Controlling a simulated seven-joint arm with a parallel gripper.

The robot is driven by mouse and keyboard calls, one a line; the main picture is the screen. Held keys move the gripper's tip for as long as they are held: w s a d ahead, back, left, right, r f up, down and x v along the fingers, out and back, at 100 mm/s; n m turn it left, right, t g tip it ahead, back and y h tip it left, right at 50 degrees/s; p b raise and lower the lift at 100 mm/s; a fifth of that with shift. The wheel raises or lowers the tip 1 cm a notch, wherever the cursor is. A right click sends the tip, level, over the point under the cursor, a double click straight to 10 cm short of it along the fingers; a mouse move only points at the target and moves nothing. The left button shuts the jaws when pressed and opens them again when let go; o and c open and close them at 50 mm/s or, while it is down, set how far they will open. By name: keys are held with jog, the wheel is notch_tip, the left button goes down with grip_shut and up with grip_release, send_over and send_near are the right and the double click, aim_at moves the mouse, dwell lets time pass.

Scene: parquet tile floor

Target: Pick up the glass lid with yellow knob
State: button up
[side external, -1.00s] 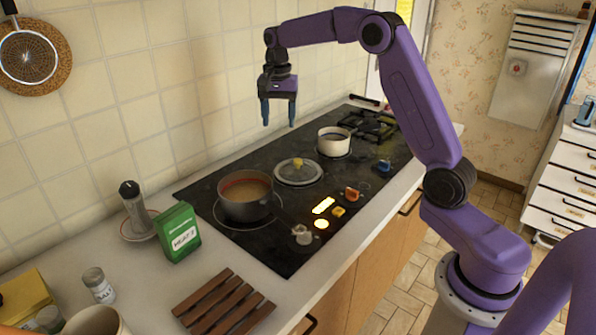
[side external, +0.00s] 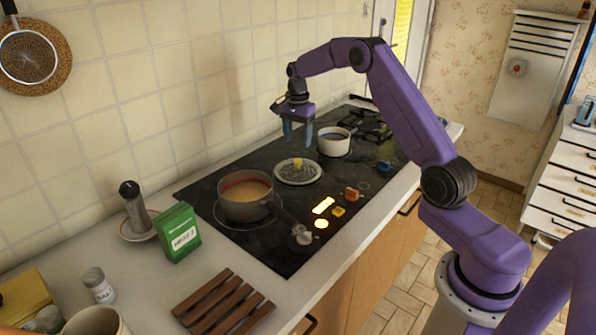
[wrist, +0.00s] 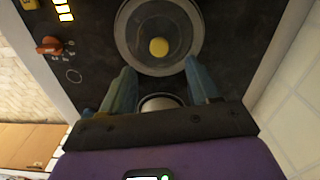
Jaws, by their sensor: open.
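The glass lid (side external: 287,177) with a yellow knob (side external: 298,163) lies flat on the black cooktop, between the brown pot and the white saucepan. My gripper (side external: 298,147) is open and empty, above the cooktop at the lid's far side. In the wrist view its two blue fingers (wrist: 158,72) are spread apart, and the knob lies beyond them, roughly midway between. The fingers do not touch the lid.
A brown pot (side external: 245,205) with a long handle stands in front of the lid. A white saucepan (side external: 333,146) stands behind it, close to my gripper. Control knobs (side external: 352,194) line the cooktop's right side. The tiled wall (side external: 165,110) rises on the left.

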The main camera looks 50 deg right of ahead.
aim_at(298, 160)
jog(key=shift+f, duration=4.15)
grip_shut()
